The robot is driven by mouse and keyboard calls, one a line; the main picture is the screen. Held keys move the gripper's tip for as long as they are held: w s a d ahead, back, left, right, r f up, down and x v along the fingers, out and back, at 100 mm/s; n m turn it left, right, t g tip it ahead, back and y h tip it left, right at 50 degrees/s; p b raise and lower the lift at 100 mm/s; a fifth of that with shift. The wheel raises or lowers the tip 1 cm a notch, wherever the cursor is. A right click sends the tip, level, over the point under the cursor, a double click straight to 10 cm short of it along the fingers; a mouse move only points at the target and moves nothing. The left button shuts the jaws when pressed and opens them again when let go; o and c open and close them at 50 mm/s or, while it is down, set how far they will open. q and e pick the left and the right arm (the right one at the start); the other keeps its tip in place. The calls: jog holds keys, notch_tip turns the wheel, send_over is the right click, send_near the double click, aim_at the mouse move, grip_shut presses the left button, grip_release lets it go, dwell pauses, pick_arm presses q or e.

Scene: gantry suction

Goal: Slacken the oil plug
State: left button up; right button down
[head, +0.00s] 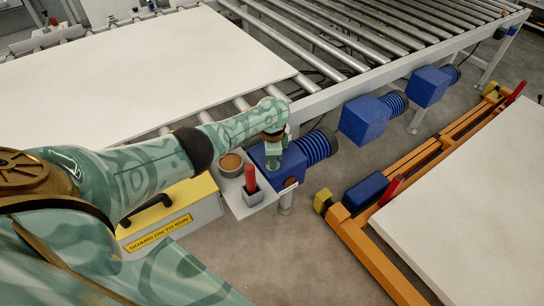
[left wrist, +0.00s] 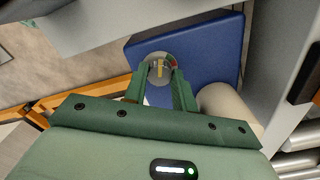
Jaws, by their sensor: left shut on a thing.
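The nearest blue gearbox (head: 292,164) sits under the roller conveyor's side rail, with a ribbed blue motor (head: 316,147) on its right. My left gripper (head: 272,163) reaches down onto this gearbox and hides the plug in the head view. In the left wrist view, the blue housing (left wrist: 213,50) fills the middle. A round grey fitting with a small yellow middle, the oil plug (left wrist: 159,69), shows on it. The fingers of my left gripper (left wrist: 160,82) are shut on the plug, one on each side. My right gripper is not in view.
A small shelf beside the gearbox holds a bowl (head: 230,164) and a red-handled item (head: 250,179) in a grey holder. A yellow guard box (head: 180,205) stands left of it. More blue drives (head: 364,120) line the conveyor. An orange frame (head: 372,250) stands at right; floor lies between.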

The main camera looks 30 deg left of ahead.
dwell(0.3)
pick_arm(q)
jog(key=o, duration=1)
notch_tip(320, 180, up, 16)
jog(key=p, duration=0.9)
jog(key=shift+r, duration=0.1)
